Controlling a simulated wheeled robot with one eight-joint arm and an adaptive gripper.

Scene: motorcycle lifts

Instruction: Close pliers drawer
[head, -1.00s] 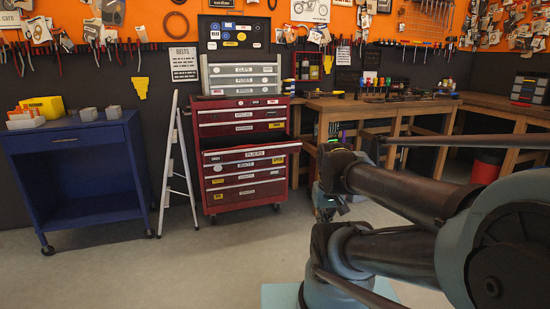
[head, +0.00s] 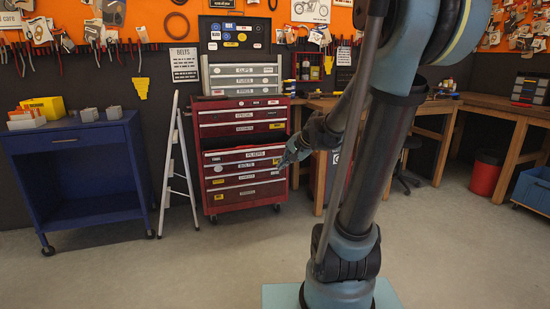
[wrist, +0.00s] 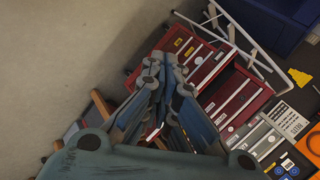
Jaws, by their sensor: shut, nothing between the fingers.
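The red tool chest (head: 240,118) stands against the back wall. Its pliers drawer (head: 236,155), labelled PLIERS, is pulled out, with a dark gap above its front. The chest also shows tilted in the wrist view (wrist: 226,108). My gripper (head: 283,164) is near the right end of the drawer fronts in the head view; I cannot tell whether it touches one. In the wrist view my gripper (wrist: 165,60) has its fingers together, empty, pointing toward the chest's side.
A white folding step ladder (head: 178,160) leans left of the chest, and a blue cart (head: 75,150) stands further left. Wooden workbenches (head: 500,112) run along the right, with a red bin (head: 486,174) below. The floor in front is clear.

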